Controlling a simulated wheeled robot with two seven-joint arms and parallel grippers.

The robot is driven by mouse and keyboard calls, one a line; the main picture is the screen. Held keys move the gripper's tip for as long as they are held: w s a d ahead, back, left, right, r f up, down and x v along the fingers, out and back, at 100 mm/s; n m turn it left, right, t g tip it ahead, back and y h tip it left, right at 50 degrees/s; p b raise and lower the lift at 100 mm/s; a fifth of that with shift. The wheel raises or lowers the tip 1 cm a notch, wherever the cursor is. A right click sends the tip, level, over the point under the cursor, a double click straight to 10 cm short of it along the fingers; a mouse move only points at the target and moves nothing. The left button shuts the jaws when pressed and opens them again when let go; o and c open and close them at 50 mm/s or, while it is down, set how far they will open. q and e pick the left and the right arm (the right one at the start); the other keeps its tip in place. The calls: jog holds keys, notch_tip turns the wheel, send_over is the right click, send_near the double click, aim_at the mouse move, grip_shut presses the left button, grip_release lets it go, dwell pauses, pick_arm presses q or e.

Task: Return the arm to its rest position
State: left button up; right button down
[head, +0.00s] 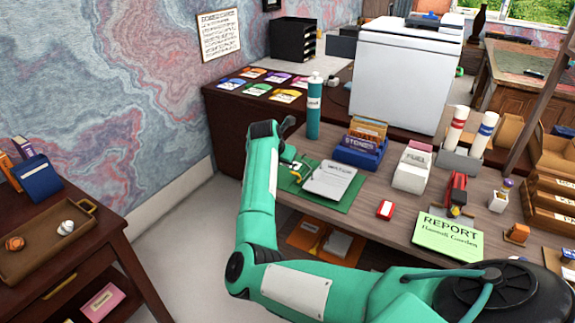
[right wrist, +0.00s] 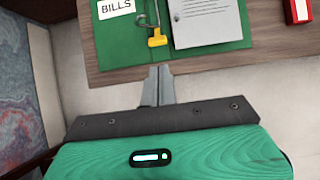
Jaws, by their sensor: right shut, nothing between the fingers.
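My right arm (head: 262,190) comes in from the lower right of the head view and bends up beside the desk's left end. I cannot clearly make out its gripper there. In the right wrist view my right gripper (right wrist: 158,72) is shut and empty, its fingertips by the desk edge, just short of the green folder (right wrist: 108,52). The folder bears a BILLS label (right wrist: 115,8), a small yellow piece (right wrist: 157,40) and a white paper pad (right wrist: 205,20). In the head view the folder (head: 345,204) lies partly behind my arm. My left gripper is not in view.
A teal bottle (head: 314,108), a blue card box (head: 360,150) and a red-and-white block (head: 385,209) stand near the folder on the desk. A side table (head: 97,247) with a tray is at the left. Open floor (head: 180,235) lies between.

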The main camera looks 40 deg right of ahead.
dwell(0.4)
